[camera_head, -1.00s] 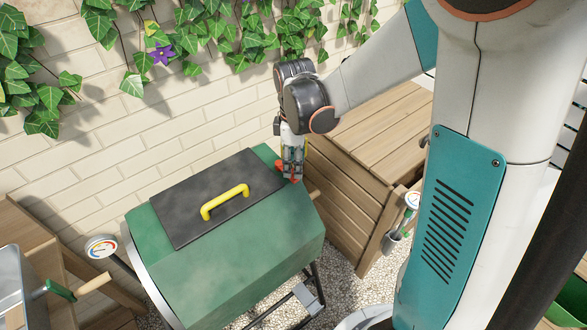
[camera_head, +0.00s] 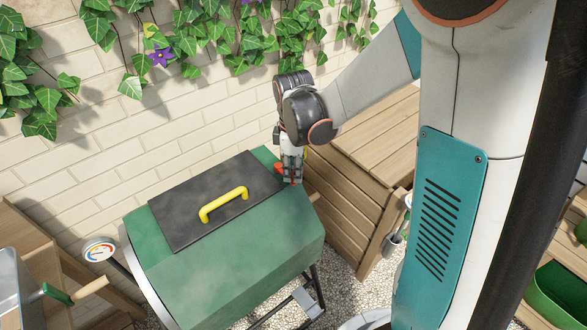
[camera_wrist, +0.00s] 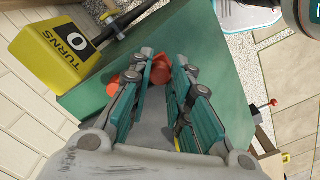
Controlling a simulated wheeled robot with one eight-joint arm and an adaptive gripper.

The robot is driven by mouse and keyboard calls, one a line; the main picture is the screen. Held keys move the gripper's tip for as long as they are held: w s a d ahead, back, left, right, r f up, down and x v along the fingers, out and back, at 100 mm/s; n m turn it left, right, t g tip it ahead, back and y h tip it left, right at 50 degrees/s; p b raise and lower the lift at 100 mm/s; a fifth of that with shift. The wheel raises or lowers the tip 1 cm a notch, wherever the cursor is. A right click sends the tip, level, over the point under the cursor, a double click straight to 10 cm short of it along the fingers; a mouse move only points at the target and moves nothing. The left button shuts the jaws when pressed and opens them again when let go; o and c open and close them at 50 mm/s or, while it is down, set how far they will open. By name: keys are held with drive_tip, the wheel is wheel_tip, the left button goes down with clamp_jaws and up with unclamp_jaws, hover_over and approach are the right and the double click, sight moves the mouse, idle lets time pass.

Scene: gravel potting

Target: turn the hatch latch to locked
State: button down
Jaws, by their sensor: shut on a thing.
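The green drum (camera_head: 235,265) has a dark hatch (camera_head: 180,225) lying shut on its top, with a yellow handle (camera_head: 224,204). The red latch (camera_head: 279,168) is at the hatch's right end, partly hidden by my gripper (camera_head: 292,178). In the wrist view, the red latch (camera_wrist: 132,78) shows between and beside my fingertips, above the green drum surface. My gripper points down and is shut on the latch. Whether the latch's angle is the locked one cannot be told.
A yellow turns counter (camera_wrist: 65,52) reading 0 is near the fingers. A wooden box (camera_head: 345,190) stands right of the drum and a brick wall (camera_head: 130,135) behind. A dial gauge (camera_head: 99,250) is at left. A green tub (camera_head: 560,293) is at lower right.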

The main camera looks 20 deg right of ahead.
drive_tip(key=shift+a, duration=0.1)
drive_tip(key=a+m, duration=0.1)
drive_tip(key=m, duration=0.1)
drive_tip(key=a+m, duration=0.1)
drive_tip(key=m, duration=0.1)
drive_tip(key=shift+s+a, duration=0.15)
drive_tip(key=shift+a, duration=0.05)
drive_tip(key=a+m, duration=0.1)
drive_tip(key=m, duration=0.1)
drive_tip(key=a+m, duration=0.1)
drive_tip(key=m, duration=0.1)
drive_tip(key=shift+w+a+m+b, duration=0.3)
drive_tip(key=shift+w+a+b, duration=0.05)
drive_tip(key=shift+a+b, duration=0.05)
drive_tip(key=m, duration=0.1)
drive_tip(key=w+a+m, duration=0.1)
drive_tip(key=m, duration=0.1)
drive_tip(key=a+m, duration=0.1)
drive_tip(key=shift+w+a, duration=0.1)
drive_tip(key=shift+w, duration=0.2)
drive_tip(key=m, duration=0.1)
drive_tip(key=w+a+m, duration=0.1)
drive_tip(key=shift+w+m, duration=0.15)
drive_tip(key=shift+m, duration=0.25)
drive_tip(key=shift+w+a+m, duration=0.25)
drive_tip(key=shift+w+m, duration=0.45)
drive_tip(key=shift+m, duration=0.6)
